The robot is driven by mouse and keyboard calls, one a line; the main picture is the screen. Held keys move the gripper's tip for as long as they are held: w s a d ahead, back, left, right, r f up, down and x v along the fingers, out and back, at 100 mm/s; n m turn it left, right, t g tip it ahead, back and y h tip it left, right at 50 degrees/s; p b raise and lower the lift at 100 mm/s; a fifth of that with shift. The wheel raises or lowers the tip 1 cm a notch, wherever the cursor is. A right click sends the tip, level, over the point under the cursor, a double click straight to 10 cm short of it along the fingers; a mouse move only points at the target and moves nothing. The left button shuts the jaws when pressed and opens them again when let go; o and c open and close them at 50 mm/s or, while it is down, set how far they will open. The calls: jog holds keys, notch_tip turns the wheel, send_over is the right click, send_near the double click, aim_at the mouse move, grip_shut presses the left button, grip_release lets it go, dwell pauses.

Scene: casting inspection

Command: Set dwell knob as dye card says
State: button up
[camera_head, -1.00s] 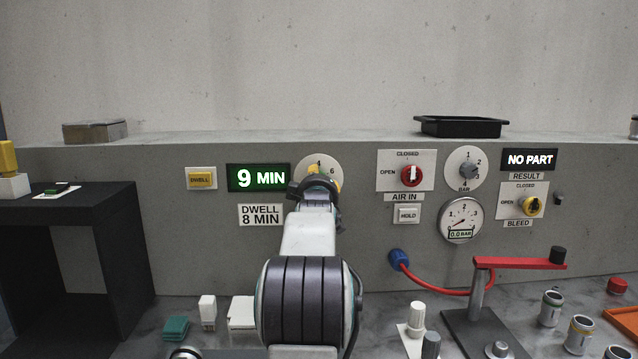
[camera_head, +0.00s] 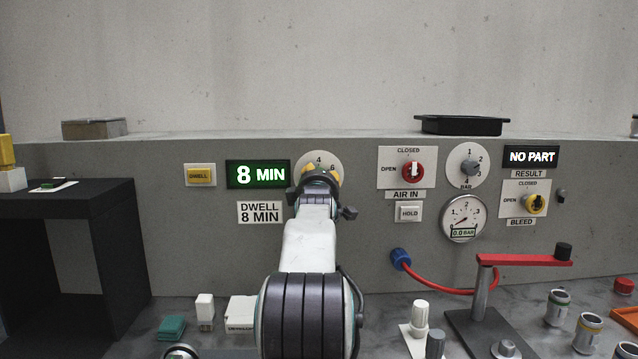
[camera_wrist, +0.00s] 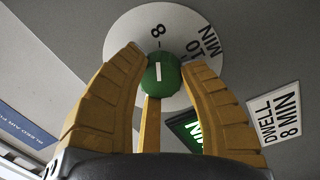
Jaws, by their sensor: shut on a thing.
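The dwell knob (camera_wrist: 161,74) is green with a white pointer line, in the middle of a white round dial (camera_wrist: 120,35). In the wrist view its line stands near the dial's 8. My gripper (camera_wrist: 155,65) has its yellow fingers shut around the knob. In the head view my gripper (camera_head: 318,178) hides the knob and the lower dial; the 4 and 6 show on the dial's top. The green display (camera_head: 258,174) left of the dial reads 8 MIN. The card (camera_head: 261,212) below it reads DWELL 8 MIN.
A yellow DWELL button (camera_head: 201,175) is left of the display. Right of my arm are the red air-in knob (camera_head: 413,171), the bar knob (camera_head: 471,167), a gauge (camera_head: 462,218) at 0.0 bar and a NO PART display (camera_head: 531,157). A red-armed stand (camera_head: 480,290) is on the bench.

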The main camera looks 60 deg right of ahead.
jog(key=shift+f, duration=0.15)
jog(key=o, duration=1.2)
jog(key=shift+d, duration=0.1)
jog(key=shift+v, duration=6)
